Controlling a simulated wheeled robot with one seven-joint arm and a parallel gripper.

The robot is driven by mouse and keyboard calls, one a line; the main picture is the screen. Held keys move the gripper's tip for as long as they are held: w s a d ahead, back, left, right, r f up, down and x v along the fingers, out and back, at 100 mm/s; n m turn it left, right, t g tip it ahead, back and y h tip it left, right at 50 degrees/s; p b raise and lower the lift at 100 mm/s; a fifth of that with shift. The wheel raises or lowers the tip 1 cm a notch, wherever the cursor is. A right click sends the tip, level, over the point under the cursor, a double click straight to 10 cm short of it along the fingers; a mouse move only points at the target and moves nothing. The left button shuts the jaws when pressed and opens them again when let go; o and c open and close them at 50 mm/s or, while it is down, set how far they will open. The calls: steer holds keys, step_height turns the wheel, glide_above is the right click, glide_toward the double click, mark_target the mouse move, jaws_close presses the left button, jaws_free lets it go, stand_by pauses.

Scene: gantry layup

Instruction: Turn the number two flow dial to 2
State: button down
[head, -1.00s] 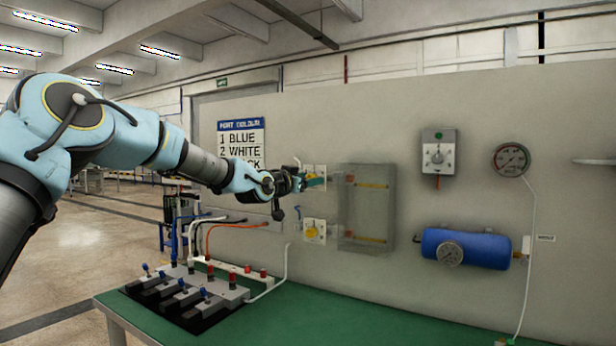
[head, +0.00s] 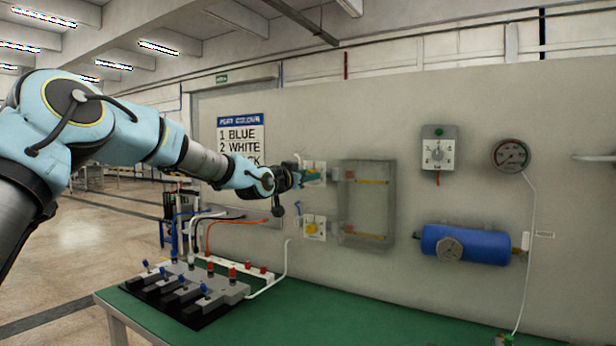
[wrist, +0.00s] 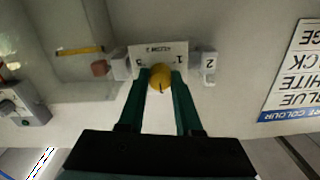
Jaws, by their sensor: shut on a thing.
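The number two flow dial is a round yellow knob (wrist: 160,76) on a white plate marked "FLOW 2" in the wrist view, where the lettering appears upside down. A "3" shows left of the knob and a "1" right of it. A dark mark shows on the knob, but I cannot tell its exact setting.
A second yellow dial (head: 313,228) sits directly below. A clear-fronted box (head: 366,204) is just right of both dials. A colour sign (head: 241,146) hangs to the left. A block with several levers (head: 186,288) stands on the green bench (head: 330,318), whose right side is mostly clear.

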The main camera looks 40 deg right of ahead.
stand_by(0.3)
steer(key=n+b, duration=0.7)
steer(key=n, duration=0.4)
steer(key=shift+b, duration=0.3)
steer(key=shift+n, duration=0.5)
steer(key=c, duration=0.6)
jaws_free()
